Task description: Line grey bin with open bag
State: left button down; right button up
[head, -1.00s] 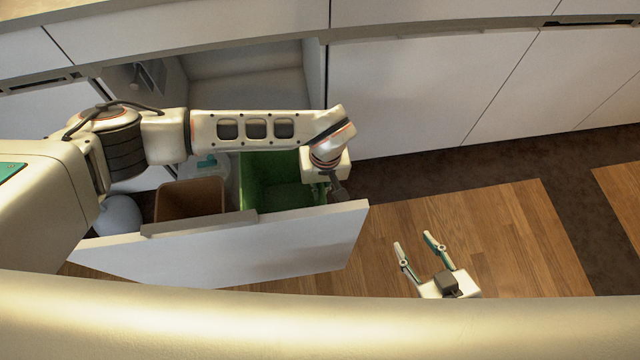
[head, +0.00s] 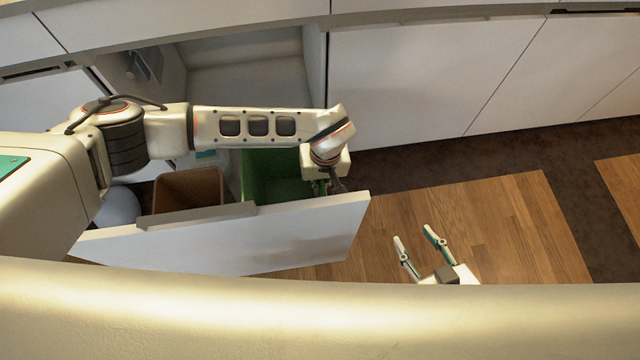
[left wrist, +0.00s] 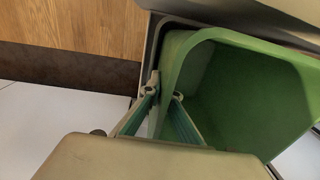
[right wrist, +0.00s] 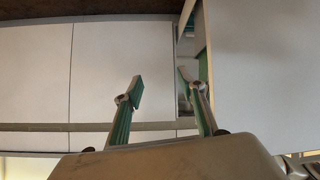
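The green open bag (head: 265,170) stands with its mouth up in the pulled-out drawer; it also shows in the left wrist view (left wrist: 250,90). A grey rim, seemingly of the grey bin (left wrist: 150,50), runs outside its left edge; the rest is hidden. My left gripper (head: 322,187) is at the bag's right front edge. In the left wrist view its fingers (left wrist: 165,88) straddle the green edge, close together, and look shut on it. My right gripper (head: 412,238) is open and empty in front of the drawer; its fingers also show in the right wrist view (right wrist: 160,82).
A brown bin (head: 188,190) stands left of the bag in the drawer. The white drawer front (head: 290,235) lies between my right gripper and the bins. White cabinets (head: 430,80) line the back. The wooden floor (head: 490,220) at the right is clear.

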pick_arm(q)
jog(key=shift+f+b, duration=0.3)
jog(key=shift+f, duration=0.65)
jog(key=shift+f+b, duration=0.5)
jog(key=shift+f, duration=1.05)
pick_arm(e)
jog(key=shift+s+f, duration=0.45)
jog(key=shift+f, duration=0.3)
pick_arm(q)
jog(key=c, duration=2.2)
grip_release()
jog(key=r, duration=0.7)
jog(key=shift+s+d, duration=0.2)
jog(key=shift+r, duration=0.3)
jog(key=shift+w+r, duration=0.1)
jog(key=shift+w, duration=0.05)
